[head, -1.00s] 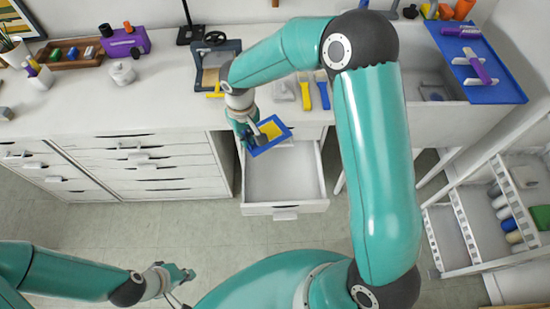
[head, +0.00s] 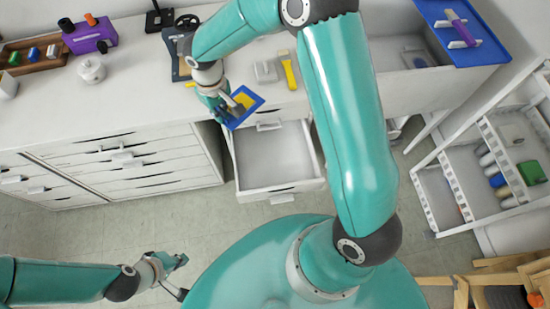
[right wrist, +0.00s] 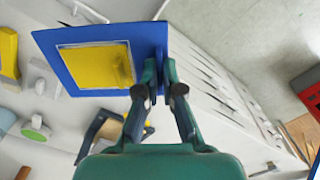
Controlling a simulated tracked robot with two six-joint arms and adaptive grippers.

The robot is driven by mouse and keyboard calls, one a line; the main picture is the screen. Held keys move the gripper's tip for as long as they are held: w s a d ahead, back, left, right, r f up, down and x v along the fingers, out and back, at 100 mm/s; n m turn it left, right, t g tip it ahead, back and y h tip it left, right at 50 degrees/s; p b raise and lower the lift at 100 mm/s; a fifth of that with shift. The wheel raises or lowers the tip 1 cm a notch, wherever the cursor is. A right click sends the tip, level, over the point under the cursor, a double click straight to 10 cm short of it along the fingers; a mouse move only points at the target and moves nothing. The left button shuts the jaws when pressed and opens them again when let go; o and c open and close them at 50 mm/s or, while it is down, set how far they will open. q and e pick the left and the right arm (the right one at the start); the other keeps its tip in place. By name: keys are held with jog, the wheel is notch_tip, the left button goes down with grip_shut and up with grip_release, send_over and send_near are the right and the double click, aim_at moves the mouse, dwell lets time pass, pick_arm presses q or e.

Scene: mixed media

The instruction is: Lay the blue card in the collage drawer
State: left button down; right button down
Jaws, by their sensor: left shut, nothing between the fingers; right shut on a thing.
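The blue card (head: 243,105), with a yellow rectangle in its middle, is in my right gripper (head: 226,110). In the right wrist view the card (right wrist: 72,39) is gripped at one edge by the fingers (right wrist: 163,82), its yellow face showing. In the head view it shows tilted by the counter's front edge, at the back left of an open, empty-looking white drawer (head: 275,160). I take this as the collage drawer, but no label is readable. My left gripper (head: 178,263) is shut and empty over the floor at lower left, well away from the drawer.
Closed drawers (head: 130,165) stand left of the open one. The counter holds a dark-framed device (head: 178,60), a yellow tool (head: 289,70) and a white pot (head: 91,70). A blue tray (head: 462,25) is at upper right. A white rack (head: 455,195) stands at right.

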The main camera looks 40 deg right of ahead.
jog(key=shift+f+n, duration=0.3)
jog(key=shift+n, duration=0.8)
jog(key=shift+s+f+n, duration=0.1)
jog(key=shift+f+n, duration=0.25)
jog(key=shift+n, duration=0.35)
jog(key=s+d+f+n+b, duration=0.2)
jog(key=s+d+f+b, duration=0.1)
jog(key=f+b, duration=0.3)
jog(key=s+d+f+n+b, duration=0.2)
jog(key=s+d+f+b, duration=0.1)
jog(key=f, duration=0.6)
jog(key=s+d+f+n+b, duration=0.2)
jog(key=s+d+f+b, duration=0.1)
jog(key=s+f+b, duration=0.2)
notch_tip(320, 180, down, 3)
jog(key=b, duration=0.3)
jog(key=shift+s+d+r+n+b, duration=0.15)
jog(key=shift+d+n+b, duration=0.15)
jog(key=shift+d, duration=0.1)
notch_tip(320, 180, down, 6)
jog(key=b, duration=0.6)
